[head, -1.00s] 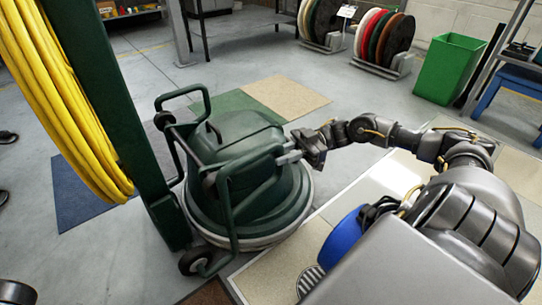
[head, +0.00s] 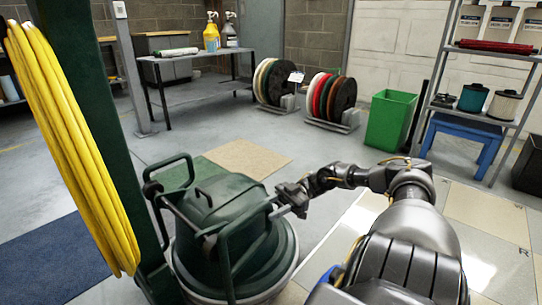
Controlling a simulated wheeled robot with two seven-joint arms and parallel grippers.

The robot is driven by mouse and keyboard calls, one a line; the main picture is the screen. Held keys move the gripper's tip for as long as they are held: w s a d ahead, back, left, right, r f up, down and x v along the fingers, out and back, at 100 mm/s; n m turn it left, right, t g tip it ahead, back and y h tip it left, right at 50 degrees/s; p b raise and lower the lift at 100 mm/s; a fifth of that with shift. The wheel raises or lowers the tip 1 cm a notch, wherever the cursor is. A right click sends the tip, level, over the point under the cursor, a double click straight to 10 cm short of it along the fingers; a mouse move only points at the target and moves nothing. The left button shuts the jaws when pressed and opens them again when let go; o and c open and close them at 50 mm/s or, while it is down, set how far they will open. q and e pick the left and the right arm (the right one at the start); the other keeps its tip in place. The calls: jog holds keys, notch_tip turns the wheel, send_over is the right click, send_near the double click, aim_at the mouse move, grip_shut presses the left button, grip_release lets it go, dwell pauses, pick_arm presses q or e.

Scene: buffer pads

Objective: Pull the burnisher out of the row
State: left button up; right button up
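The burnisher is a dark green floor machine (head: 215,215) with a round domed body and a tubular frame, at the lower middle left of the head view. A tall green upright (head: 95,125) rises on its left and looks like its handle. A thick coil of yellow cord (head: 75,150) hangs on the upright. My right gripper (head: 276,208) is at the right side of the burnisher's frame, with its fingers on the frame bar and seemingly closed on it. The bar partly hides the fingertips. My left gripper is out of view.
Flat mats, one green (head: 172,178), one beige (head: 246,158) and one blue (head: 45,262), lie on the floor. Behind are a table (head: 195,55), pad reels (head: 335,95), a green bin (head: 390,118) and a blue stool (head: 462,135). Open floor lies between.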

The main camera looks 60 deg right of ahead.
jog(key=shift+s+d+f, duration=0.1)
jog(key=shift+s+d, duration=0.05)
jog(key=shift+s, duration=0.1)
jog(key=b+v, duration=0.2)
jog(key=v, duration=0.8)
jog(key=shift+s+d, duration=0.15)
jog(key=shift+d, duration=0.2)
